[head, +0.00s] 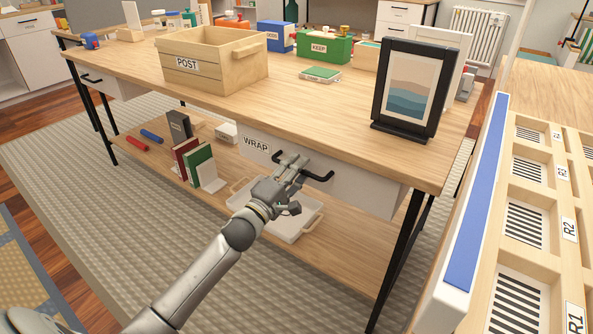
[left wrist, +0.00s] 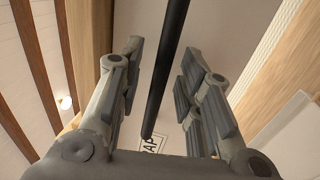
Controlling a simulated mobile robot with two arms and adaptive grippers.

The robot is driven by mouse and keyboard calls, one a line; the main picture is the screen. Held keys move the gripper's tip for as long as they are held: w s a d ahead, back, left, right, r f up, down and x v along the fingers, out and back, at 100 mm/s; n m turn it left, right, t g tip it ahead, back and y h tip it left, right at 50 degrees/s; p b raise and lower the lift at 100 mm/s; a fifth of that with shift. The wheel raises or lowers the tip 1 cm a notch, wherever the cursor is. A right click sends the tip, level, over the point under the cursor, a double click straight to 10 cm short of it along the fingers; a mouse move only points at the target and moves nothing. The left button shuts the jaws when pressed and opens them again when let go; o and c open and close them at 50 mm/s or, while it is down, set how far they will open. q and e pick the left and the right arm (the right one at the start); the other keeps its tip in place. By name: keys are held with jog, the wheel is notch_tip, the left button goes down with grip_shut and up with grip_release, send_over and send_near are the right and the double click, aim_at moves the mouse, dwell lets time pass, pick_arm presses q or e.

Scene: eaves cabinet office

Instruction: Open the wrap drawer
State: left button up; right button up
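The wrap drawer (head: 352,187) is a white front under the table top, with a WRAP label (head: 256,145) at its left and a black bar handle (head: 318,175). It looks closed. My left gripper (head: 291,165) is at the handle. In the left wrist view the black handle bar (left wrist: 171,65) runs between the two spread fingers (left wrist: 161,85), with a gap on each side. Part of the label (left wrist: 152,144) shows past the bar. The fingers hide part of the handle in the head view. My right gripper is not in view.
The wooden table (head: 330,105) carries a POST crate (head: 212,62), a green KEEP box (head: 324,48) and a black picture frame (head: 408,90). A lower shelf (head: 345,250) holds books (head: 198,163) and a white tray (head: 303,222). A slotted wooden rack (head: 545,190) stands at right.

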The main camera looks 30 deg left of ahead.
pick_arm(q)
grip_shut()
dwell(0.5)
